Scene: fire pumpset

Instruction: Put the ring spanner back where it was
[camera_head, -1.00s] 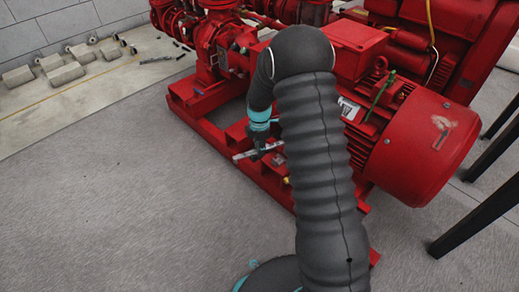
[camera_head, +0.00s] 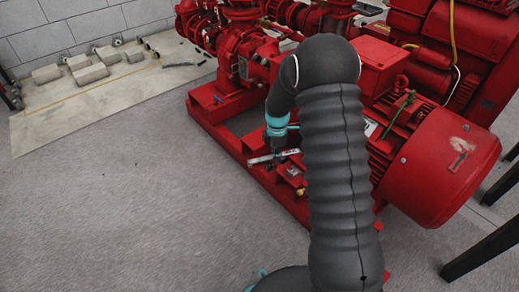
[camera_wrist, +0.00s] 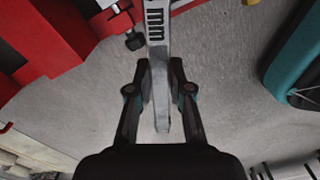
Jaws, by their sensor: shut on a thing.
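The ring spanner (camera_wrist: 157,45) is a long silver bar with "mm" marked on it in the wrist view. It runs up past the top edge, so its far end is out of sight. My gripper (camera_wrist: 159,78) is shut on it, one finger on each side, with a short length showing between the fingers. In the head view the spanner (camera_head: 273,157) lies across the picture in front of the red pumpset base frame (camera_head: 232,142). My arm hides part of the gripper there.
The red motor (camera_head: 436,165) stands right of my arm, and the pump and pipework (camera_head: 225,40) stand behind. Dark legs (camera_head: 480,255) are at the right. Grey blocks (camera_head: 90,73) lie at the back left. The grey floor at left is clear.

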